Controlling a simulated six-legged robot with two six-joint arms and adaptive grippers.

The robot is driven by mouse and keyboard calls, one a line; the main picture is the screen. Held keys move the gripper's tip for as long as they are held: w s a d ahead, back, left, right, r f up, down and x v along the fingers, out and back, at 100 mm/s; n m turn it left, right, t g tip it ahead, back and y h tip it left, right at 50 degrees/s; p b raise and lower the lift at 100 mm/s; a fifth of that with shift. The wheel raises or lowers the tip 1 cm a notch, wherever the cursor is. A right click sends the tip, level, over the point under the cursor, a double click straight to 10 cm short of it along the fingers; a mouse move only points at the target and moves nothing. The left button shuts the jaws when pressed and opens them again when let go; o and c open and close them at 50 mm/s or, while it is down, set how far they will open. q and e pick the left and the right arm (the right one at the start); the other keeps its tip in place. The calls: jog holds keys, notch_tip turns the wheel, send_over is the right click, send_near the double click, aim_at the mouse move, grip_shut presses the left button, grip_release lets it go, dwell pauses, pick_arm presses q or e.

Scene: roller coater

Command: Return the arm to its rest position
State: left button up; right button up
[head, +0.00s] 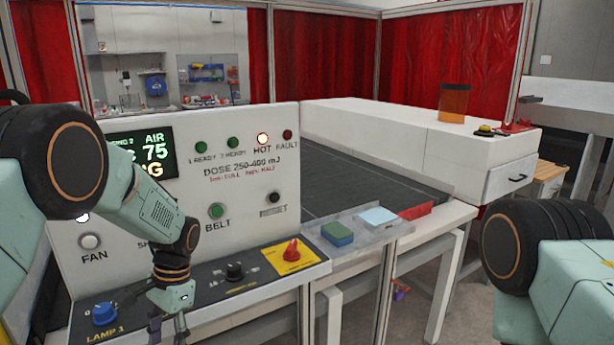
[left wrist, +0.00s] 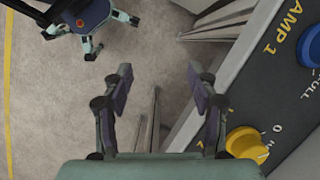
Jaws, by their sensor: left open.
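My left arm comes in from the left in the head view, in front of the white control panel (head: 240,160). My left gripper (head: 180,325) points down at the lower edge of the head view, by the dark knob strip, and its fingertips are partly cut off. In the left wrist view the left gripper (left wrist: 160,78) has its two fingers spread apart, with nothing between them but the floor behind. My right arm shows only as a joint at the right of the head view, and its gripper is out of the picture.
The knob strip holds a blue knob (head: 104,313), a black knob (head: 235,271) and a red switch (head: 291,250). A yellow knob (left wrist: 246,143) is close to the right finger in the left wrist view.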

pick_arm(q)
jog(key=s+d+f+n+h+b, duration=0.15)
jog(key=s+f, duration=0.25)
jog(key=f, duration=0.4)
jog(key=s+f+y+b, duration=0.1)
jog(key=s+f+b, duration=0.2)
jog(key=f, duration=0.5)
jog(key=s+d+f+n+t+b, duration=0.1)
jog(key=s+f+n+b, duration=0.1)
jog(key=s+f+b, duration=0.5)
jog(key=s+d+f+n+t+h+b, duration=0.1)
jog(key=s+f+n+t+b, duration=0.1)
jog(key=s+f+b, duration=0.5)
jog(key=s+f+n, duration=0.1)
jog(key=s+f, duration=0.4)
jog(key=s, duration=0.7)
jog(key=shift+s+f, duration=0.15)
jog(key=shift+d, duration=0.1)
